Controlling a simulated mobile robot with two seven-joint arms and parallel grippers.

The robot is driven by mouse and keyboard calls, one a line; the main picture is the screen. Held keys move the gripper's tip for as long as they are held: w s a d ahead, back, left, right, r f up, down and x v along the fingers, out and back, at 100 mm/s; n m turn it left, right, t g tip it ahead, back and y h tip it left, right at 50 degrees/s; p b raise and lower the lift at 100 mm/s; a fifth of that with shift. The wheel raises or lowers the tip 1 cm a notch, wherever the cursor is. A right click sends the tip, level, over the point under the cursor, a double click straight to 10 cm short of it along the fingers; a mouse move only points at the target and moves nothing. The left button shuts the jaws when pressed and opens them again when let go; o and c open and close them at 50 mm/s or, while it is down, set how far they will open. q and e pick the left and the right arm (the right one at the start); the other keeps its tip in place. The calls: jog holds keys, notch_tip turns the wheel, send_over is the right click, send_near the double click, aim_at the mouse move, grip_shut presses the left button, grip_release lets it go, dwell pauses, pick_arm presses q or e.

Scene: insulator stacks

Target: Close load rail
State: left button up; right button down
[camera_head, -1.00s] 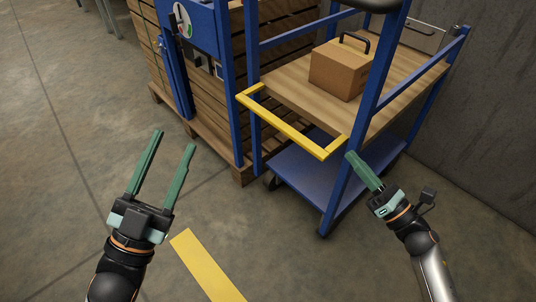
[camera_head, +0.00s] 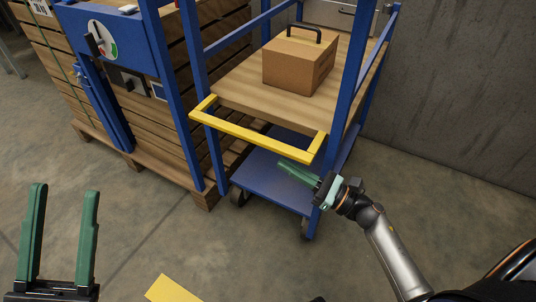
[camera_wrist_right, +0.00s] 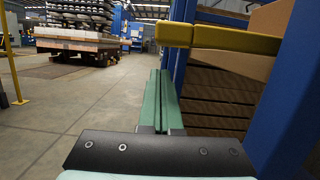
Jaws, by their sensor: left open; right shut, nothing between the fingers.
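The yellow load rail (camera_head: 255,137) sticks out in front of the blue cart's wooden shelf, swung out level. It also shows at the upper right of the right wrist view (camera_wrist_right: 225,38). My right gripper (camera_head: 282,168) is shut and empty, just below the rail's right part and beside the cart's front right post. In the right wrist view its green fingers (camera_wrist_right: 160,88) are together, lower than the rail and apart from it in the picture. My left gripper (camera_head: 66,188) is open and empty at the lower left, away from the cart.
A cardboard box (camera_head: 299,62) with a black handle sits on the wooden shelf (camera_head: 245,93). A blue lower deck (camera_head: 275,185) lies under it. Wooden crates on pallets (camera_head: 172,137) stand left of the cart, a concrete wall (camera_head: 450,90) right.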

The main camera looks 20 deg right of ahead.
pick_arm(q)
jog(key=shift+d+f+b, duration=0.1)
jog(key=shift+f+b, duration=0.35)
jog(key=shift+f, duration=0.1)
pick_arm(e)
jog(key=x, duration=0.9)
pick_arm(q)
jog(key=shift+r, duration=0.1)
pick_arm(e)
jog(key=shift+s, duration=0.1)
